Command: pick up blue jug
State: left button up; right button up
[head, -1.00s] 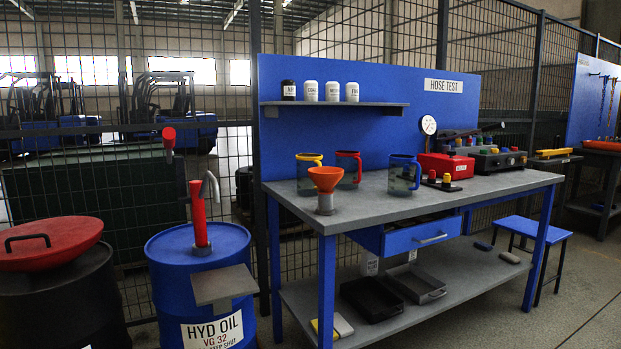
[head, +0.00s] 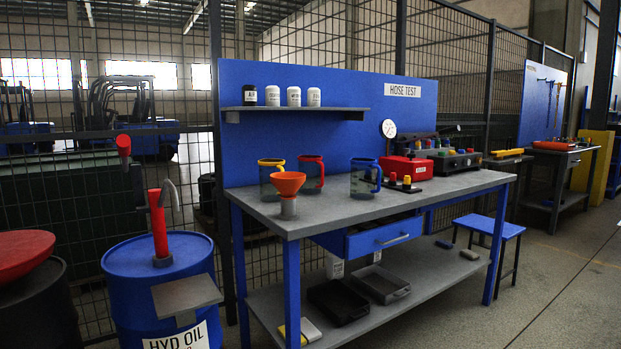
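The blue jug (head: 364,178) stands upright on the grey top of the workbench (head: 430,188). It has a clear body, a blue rim and a blue handle on its right side. A red-rimmed jug (head: 312,175) and a yellow-rimmed jug (head: 268,180) stand to its left. An orange funnel (head: 287,184) stands in front of the yellow jug and partly hides it. Neither of my grippers shows in the head view.
A blue oil drum (head: 160,270) with a red hand pump (head: 158,225) stands left of the bench. A red box (head: 405,168) sits right of the blue jug. A drawer (head: 383,237) juts out below the top. A blue stool (head: 488,228) stands at the right; open floor lies in front.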

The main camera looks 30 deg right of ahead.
aim_at(362, 169)
jog(key=z, duration=1.35)
jog(key=i+l+u, duration=0.1)
jog(key=i+l, duration=0.25)
jog(key=l, duration=0.3)
jog(key=i+l+u, duration=0.15)
jog(key=l, duration=0.2)
jog(key=i+l+u, duration=0.1)
jog(key=l, duration=0.25)
jog(key=i+l+u, duration=0.1)
jog(key=i+l, duration=0.3)
jog(key=l, duration=0.35)
jog(key=i+l+u, duration=0.15)
jog(key=l, duration=0.2)
jog(key=i+l+u, duration=0.1)
jog(key=l, duration=0.3)
